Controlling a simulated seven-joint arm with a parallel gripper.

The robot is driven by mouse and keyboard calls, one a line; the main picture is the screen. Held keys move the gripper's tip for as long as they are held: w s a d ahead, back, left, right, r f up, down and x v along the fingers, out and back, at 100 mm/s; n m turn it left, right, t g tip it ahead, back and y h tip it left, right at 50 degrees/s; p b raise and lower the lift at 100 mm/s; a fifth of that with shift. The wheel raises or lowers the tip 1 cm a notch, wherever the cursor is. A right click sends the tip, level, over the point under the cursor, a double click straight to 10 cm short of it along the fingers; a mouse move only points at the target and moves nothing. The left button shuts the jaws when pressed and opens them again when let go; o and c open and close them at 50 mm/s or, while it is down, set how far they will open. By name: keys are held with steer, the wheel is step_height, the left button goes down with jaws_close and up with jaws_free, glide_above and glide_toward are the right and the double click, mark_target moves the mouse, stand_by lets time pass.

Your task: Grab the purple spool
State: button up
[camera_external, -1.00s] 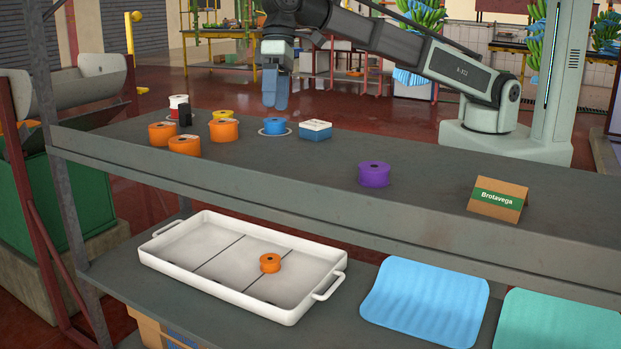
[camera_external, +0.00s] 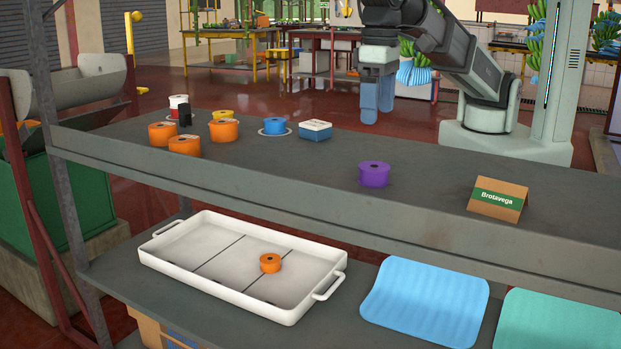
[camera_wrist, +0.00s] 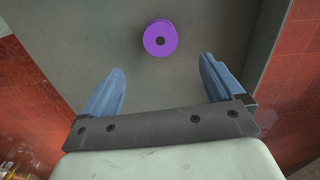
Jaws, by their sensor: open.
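The purple spool (camera_external: 374,175) stands upright on the grey upper shelf (camera_external: 310,178), right of the middle. In the wrist view the spool (camera_wrist: 160,38) shows from above, with its dark centre hole, beyond the fingertips and roughly between their lines. My gripper (camera_external: 377,116) hangs fingers-down above and behind the spool, apart from it. In the wrist view its two blue fingers (camera_wrist: 161,72) are spread wide with nothing between them.
Several orange spools (camera_external: 184,145), a yellow, a white and a blue spool (camera_external: 275,126) and a small blue-white box (camera_external: 315,130) stand to the left. A white tray (camera_external: 318,308) with an orange spool (camera_external: 270,263) sits below.

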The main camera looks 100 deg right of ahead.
mark_target(374, 166)
steer(key=shift+f, duration=6)
steer(key=c, duration=1.1)
